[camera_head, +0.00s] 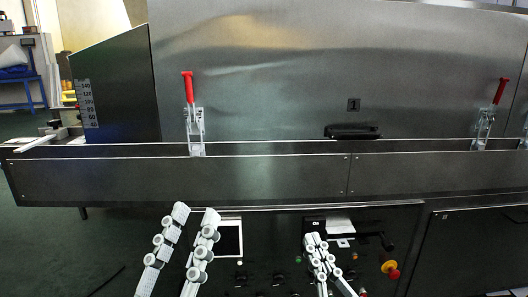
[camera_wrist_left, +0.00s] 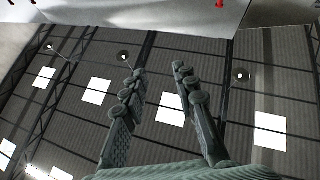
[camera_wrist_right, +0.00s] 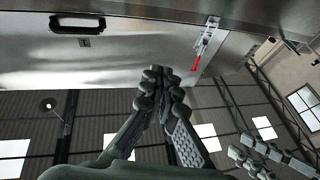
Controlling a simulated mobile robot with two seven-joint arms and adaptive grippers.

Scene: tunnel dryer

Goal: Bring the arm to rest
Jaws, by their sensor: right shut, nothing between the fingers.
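My left gripper (camera_head: 195,216) is at the lower left of the head view, in front of the dryer's control panel. Its fingers are apart with nothing between them, and the left wrist view (camera_wrist_left: 156,78) also shows the gap. My right gripper (camera_head: 317,240) is right of it, also in front of the panel. Its fingers are together and empty, as the right wrist view (camera_wrist_right: 164,76) also shows. Both grippers are apart from each other and hold nothing. No contact with the dryer shows.
The steel dryer hood (camera_head: 270,60) stands ahead with a black handle (camera_head: 352,132). Red-handled clamps stand at left (camera_head: 188,88) and right (camera_head: 500,92). A long metal ledge (camera_head: 180,180) runs above the panel. A red emergency stop button (camera_head: 392,272) is right of my right gripper. Open floor (camera_head: 50,245) lies at left.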

